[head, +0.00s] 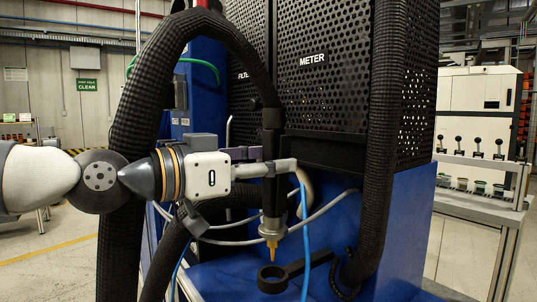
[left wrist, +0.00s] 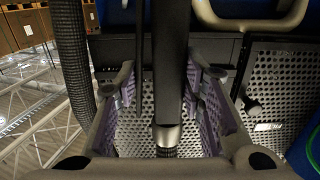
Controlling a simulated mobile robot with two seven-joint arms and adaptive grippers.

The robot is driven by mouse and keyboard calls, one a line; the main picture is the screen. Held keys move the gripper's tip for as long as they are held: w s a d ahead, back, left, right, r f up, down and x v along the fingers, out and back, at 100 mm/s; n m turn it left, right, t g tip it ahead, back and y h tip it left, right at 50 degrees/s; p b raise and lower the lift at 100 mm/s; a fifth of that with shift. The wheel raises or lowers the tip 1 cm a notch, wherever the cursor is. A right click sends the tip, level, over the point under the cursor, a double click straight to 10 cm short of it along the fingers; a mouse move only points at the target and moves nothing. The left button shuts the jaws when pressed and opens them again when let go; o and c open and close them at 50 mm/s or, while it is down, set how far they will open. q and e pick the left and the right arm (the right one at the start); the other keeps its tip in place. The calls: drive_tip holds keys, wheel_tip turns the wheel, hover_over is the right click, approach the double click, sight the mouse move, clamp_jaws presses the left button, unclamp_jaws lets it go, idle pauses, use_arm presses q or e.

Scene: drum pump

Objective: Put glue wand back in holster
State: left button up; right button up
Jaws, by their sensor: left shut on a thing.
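The glue wand (head: 272,192) is a black upright tube with a metal collar and a brass nozzle at its lower end. A thick black hose loops up from its top. My left gripper (head: 268,167), coming in from the left, is shut on the wand's body. In the left wrist view the wand (left wrist: 173,60) runs between the two purple-padded fingers (left wrist: 170,88). The holster (head: 272,279) looks like a black ring on a short arm at the blue machine. The nozzle tip hangs just above the ring, seemingly apart from it. My right gripper is not in view.
The blue machine (head: 405,235) with black perforated panels (head: 325,80) stands close behind the wand. Thick black hoses (head: 378,160) hang on both sides. A thin blue hose (head: 305,235) and grey cables pass near the nozzle. A workbench (head: 485,205) stands at the right.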

sight(270, 209)
use_arm(q)
drive_tip(key=shift+s+r, duration=0.1)
drive_tip(key=shift+r, duration=0.05)
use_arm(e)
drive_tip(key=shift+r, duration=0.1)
use_arm(q)
drive_tip(key=shift+s, duration=0.1)
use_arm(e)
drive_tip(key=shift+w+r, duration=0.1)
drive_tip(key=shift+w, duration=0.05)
use_arm(q)
drive_tip(key=shift+f, duration=0.2)
drive_tip(key=shift+f+b, duration=0.65)
drive_tip(key=shift+f, duration=2.9)
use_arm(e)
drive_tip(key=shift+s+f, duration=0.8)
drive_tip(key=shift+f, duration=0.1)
